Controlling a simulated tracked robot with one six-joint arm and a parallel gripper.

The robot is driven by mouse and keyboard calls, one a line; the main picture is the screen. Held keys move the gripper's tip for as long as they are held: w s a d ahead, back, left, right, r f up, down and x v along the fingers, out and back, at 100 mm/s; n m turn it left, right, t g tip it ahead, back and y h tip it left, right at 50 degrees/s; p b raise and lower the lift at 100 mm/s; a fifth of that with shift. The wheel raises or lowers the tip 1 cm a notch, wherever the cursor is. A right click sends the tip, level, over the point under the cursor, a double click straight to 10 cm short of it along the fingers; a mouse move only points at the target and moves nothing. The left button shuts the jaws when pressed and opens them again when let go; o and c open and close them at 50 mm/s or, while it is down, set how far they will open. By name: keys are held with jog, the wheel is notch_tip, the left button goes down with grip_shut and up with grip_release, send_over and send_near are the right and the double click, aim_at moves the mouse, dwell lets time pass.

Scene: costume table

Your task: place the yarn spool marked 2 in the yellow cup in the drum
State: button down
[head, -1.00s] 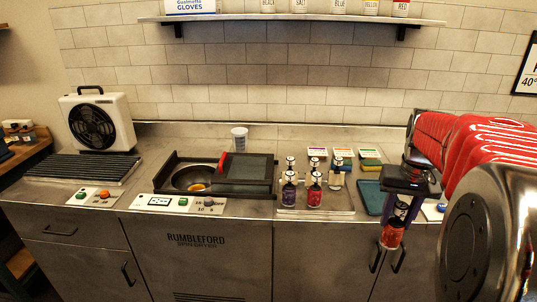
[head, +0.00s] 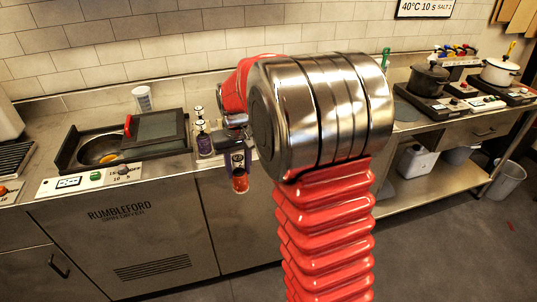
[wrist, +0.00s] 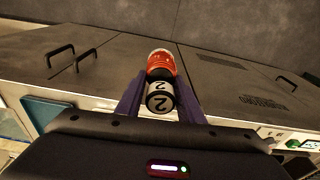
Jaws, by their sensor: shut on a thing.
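My gripper (head: 238,158) is shut on the yarn spool marked 2 (head: 240,182), in front of the counter's front edge. In the wrist view the spool (wrist: 160,97) sits between the two purple fingers, showing a white end with a black 2 and orange-red yarn beyond. The drum (head: 98,150) is a dark round bowl in the dryer to the left, well apart from my gripper. A lid covers the right part of its housing. A small yellow shape, likely the yellow cup (head: 107,158), shows low inside; its inside is too small to make out.
Several other spools (head: 204,143) stand on the counter just left of my gripper; my arm hides part of that area. A black lid with a red handle (head: 158,130) lies beside the drum. A white cup (head: 143,98) stands behind. Pots (head: 429,78) stand far right.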

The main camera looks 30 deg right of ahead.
jog(key=w+a+f+n, duration=0.1)
jog(key=a+f, duration=0.2)
jog(key=a, duration=0.3)
jog(key=a+f+n, duration=0.1)
jog(key=a+f, duration=0.2)
jog(key=a, duration=0.4)
jog(key=shift+w+a+n, duration=0.2)
jog(key=shift+w+n, duration=0.1)
jog(key=shift+w, duration=0.1)
jog(key=shift+d, duration=0.1)
